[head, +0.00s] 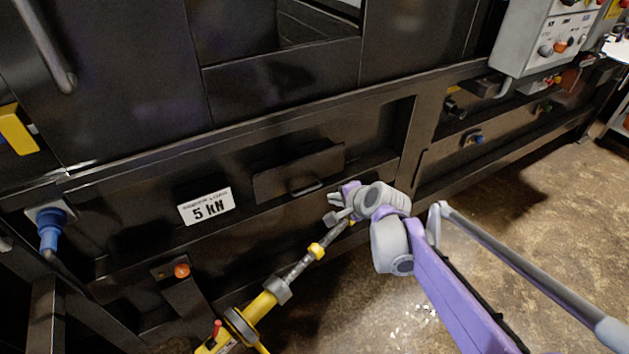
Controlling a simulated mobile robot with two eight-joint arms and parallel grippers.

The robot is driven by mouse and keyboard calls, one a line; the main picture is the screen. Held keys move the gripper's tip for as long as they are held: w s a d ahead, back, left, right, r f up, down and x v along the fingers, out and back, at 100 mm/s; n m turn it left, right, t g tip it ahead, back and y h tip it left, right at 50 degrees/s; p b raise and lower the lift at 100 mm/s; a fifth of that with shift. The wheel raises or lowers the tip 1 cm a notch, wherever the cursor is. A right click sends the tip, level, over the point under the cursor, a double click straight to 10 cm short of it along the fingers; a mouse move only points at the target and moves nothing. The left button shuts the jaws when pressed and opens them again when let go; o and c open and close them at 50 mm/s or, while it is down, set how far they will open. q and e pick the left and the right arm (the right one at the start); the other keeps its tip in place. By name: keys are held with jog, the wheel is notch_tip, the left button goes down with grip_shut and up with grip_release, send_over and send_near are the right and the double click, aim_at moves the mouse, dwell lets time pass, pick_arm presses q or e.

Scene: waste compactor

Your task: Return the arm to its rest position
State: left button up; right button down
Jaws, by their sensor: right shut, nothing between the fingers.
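My right arm (455,300), purple and grey, reaches in from the lower right. Its gripper (338,214) is at the middle of the head view, low in front of the dark compactor's front panel (300,92). The fingers are shut with nothing between them. They are close to the upper end of a yellow and grey rod-like tool (300,266); I cannot tell whether they touch it. My left gripper is not in view.
A flap with a handle (298,172) and a "5 kN" label (205,207) are on the compactor. A grey control box (548,38) is at the upper right. A blue connector (49,230) is at the left. Brown floor at the lower right is mostly free.

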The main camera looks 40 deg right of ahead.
jog(key=s+a+n+g+y+p, duration=0.1)
jog(key=s+a+n+g+p, duration=0.3)
jog(key=s+a+n, duration=1.3)
jog(key=a+r+n+p, duration=0.1)
jog(key=a+n+p, duration=0.1)
jog(key=a+p, duration=0.1)
jog(key=shift+a, duration=0.5)
